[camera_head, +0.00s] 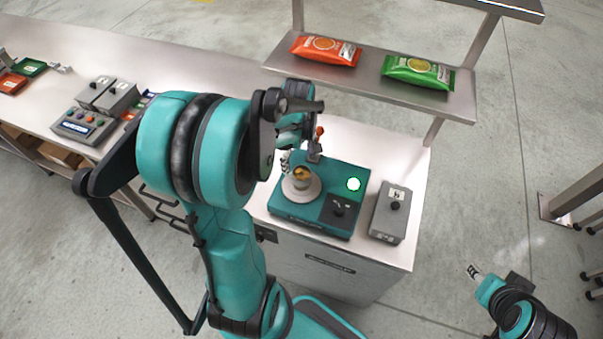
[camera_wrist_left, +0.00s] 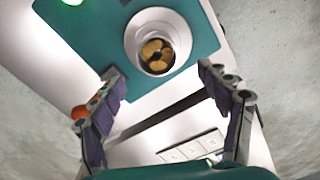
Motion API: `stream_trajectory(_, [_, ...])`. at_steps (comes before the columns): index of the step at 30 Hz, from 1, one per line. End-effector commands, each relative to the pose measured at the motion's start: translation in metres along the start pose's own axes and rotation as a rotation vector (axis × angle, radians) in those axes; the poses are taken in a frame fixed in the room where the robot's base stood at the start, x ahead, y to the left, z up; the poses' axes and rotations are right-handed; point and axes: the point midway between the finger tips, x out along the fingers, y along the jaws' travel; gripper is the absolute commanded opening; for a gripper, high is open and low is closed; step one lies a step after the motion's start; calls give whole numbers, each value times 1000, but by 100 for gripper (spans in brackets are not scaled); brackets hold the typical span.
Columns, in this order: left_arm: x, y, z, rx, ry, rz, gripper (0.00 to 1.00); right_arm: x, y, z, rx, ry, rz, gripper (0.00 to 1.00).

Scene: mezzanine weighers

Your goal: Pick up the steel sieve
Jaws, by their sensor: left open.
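A small round metal-looking vessel with yellow-brown pieces inside (camera_wrist_left: 157,67) stands on the pale round pan of a teal weigher (camera_wrist_left: 85,40). It is the likeliest steel sieve, but I cannot make out a mesh. In the head view the vessel (camera_head: 302,182) is partly behind my gripper. My left gripper (camera_wrist_left: 158,73) is open and empty, its fingers apart on either side of the vessel's near side; in the head view it (camera_head: 299,157) hangs over the weigher. My right gripper (camera_head: 476,273) is at the lower right, away from the bench; its jaws are too small to read.
A grey box (camera_head: 388,212) stands right of the weigher. A raised shelf (camera_head: 375,78) behind holds an orange packet (camera_head: 326,49) and a green packet (camera_head: 418,71). An orange-topped object (camera_head: 319,131) is close by my left gripper. Control boxes (camera_head: 84,125) stand on the left bench.

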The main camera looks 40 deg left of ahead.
Motion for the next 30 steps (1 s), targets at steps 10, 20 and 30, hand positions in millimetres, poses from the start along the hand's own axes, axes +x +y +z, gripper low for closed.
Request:
stream_trajectory(10, [42,2,2,-15,-3,-6,76,8,0,6,0,0,0,40])
stream_trajectory(20, [78,3,6,-16,-3,-5,76,15,0,11,0,0,0,40])
stream_trajectory(30, [78,3,6,-15,-3,-5,39,15,0,11,0,0,0,40])
